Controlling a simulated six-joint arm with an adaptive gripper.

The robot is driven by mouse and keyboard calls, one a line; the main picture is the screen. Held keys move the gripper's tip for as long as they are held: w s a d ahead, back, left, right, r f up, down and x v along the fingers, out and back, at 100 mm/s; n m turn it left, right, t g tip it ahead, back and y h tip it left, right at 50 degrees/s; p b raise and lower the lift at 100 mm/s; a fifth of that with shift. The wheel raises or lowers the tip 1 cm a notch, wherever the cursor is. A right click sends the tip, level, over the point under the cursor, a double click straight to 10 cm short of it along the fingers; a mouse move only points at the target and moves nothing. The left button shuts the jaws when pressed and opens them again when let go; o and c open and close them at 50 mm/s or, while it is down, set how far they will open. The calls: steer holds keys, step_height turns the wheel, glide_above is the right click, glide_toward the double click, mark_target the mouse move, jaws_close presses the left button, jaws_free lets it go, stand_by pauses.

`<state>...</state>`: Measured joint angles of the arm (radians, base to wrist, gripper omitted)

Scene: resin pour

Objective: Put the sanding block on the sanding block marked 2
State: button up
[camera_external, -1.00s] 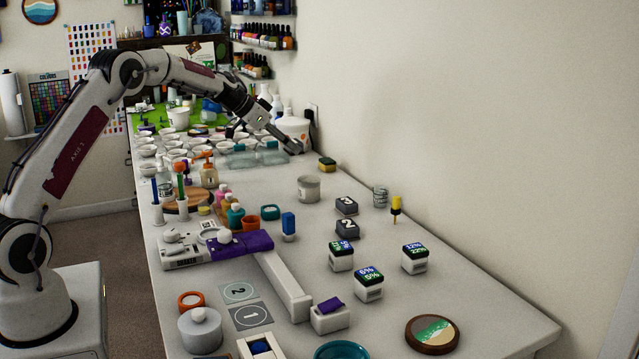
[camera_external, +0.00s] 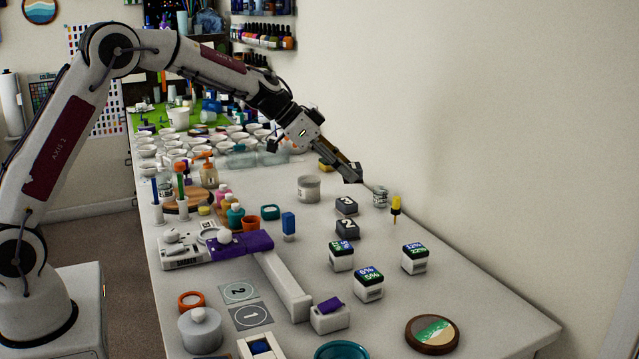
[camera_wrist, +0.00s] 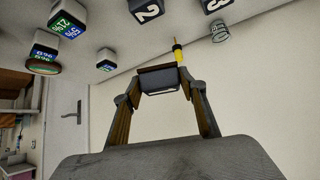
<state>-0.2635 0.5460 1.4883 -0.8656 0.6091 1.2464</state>
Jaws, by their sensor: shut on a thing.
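My gripper (camera_external: 350,171) is up in the air near the wall, to the back of the numbered blocks. In the wrist view my gripper (camera_wrist: 160,82) is shut on a dark grey sanding block (camera_wrist: 159,80), held between the two fingertips. The sanding block marked 2 (camera_external: 347,229) rests on the table, with a white 2 on its dark top. It also shows upside down at the top of the wrist view (camera_wrist: 146,10). A similar block marked 3 (camera_external: 346,206) sits just behind it. The top of block 2 is bare.
A small clear cup (camera_external: 380,196) and a yellow-handled tool (camera_external: 396,207) stand right of the blocks. A grey tub (camera_external: 309,188) stands to their left. Several display cubes, one of them (camera_external: 368,284), stand in front. A yellow sponge (camera_external: 325,165) is partly hidden behind my gripper.

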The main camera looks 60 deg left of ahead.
steer(key=shift+s+f, duration=0.4)
steer(key=shift+f, duration=0.25)
steer(key=shift+f, duration=0.1)
glide_above(354, 224)
steer(key=s+a, duration=0.1)
steer(key=s, duration=0.2)
steer(key=shift+a+f, duration=0.2)
steer(key=shift+f, duration=2.8)
steer(key=shift+f, duration=0.1)
steer(key=shift+f, duration=1.8)
steer(key=shift+f, duration=0.1)
